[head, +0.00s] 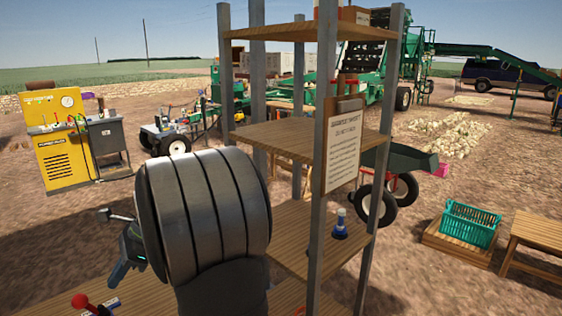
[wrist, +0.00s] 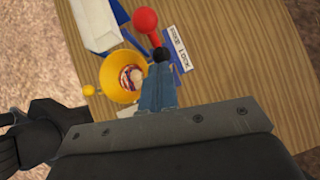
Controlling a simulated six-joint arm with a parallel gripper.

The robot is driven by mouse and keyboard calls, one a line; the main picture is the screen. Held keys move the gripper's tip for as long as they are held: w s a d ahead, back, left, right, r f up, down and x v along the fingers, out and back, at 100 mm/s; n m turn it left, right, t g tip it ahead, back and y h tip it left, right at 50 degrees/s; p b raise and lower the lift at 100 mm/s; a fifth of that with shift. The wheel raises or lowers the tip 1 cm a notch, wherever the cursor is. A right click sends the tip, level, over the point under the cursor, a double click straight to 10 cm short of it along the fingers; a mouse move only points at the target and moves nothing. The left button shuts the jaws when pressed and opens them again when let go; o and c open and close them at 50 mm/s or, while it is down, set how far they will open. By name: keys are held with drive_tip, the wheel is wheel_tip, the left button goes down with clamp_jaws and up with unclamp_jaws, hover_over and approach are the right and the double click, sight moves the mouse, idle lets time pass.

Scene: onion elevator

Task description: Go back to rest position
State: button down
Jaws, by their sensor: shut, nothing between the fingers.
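My gripper (head: 118,274) shows partly at the lower left of the head view, beside the large banded grey cylinder of my arm. It points down over a wooden surface (head: 135,296). In the wrist view its blue-grey fingers (wrist: 156,78) are together, with nothing held. Just beyond their tips is the dark base of a lever with a red ball knob (wrist: 146,20). The red knob also shows at the bottom left of the head view (head: 80,301). I cannot tell whether the fingers touch the lever base.
A yellow cup-like part (wrist: 122,77), a blue-and-white box (wrist: 95,25) and a printed label (wrist: 185,48) lie close by the fingers. A wooden shelf rack (head: 290,137) on metal posts stands right beside my arm, with a clipboard (head: 343,145). Open ground lies to the left.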

drive_tip(key=w+d+f+g+y, duration=0.1)
drive_tip(key=w+d+g+y, duration=0.1)
drive_tip(key=w+d, duration=0.3)
drive_tip(key=shift+w+d+f+g+y, duration=0.3)
drive_tip(key=shift+d+y, duration=0.1)
drive_tip(key=shift+d, duration=0.7)
drive_tip(key=s+a+r+t+h, duration=0.2)
drive_tip(key=s+a+t+h, duration=0.2)
drive_tip(key=s+a, duration=0.3)
drive_tip(key=shift+s+a+r+h, duration=0.15)
drive_tip(key=shift+a+r+h, duration=0.2)
drive_tip(key=shift+a, duration=0.45)
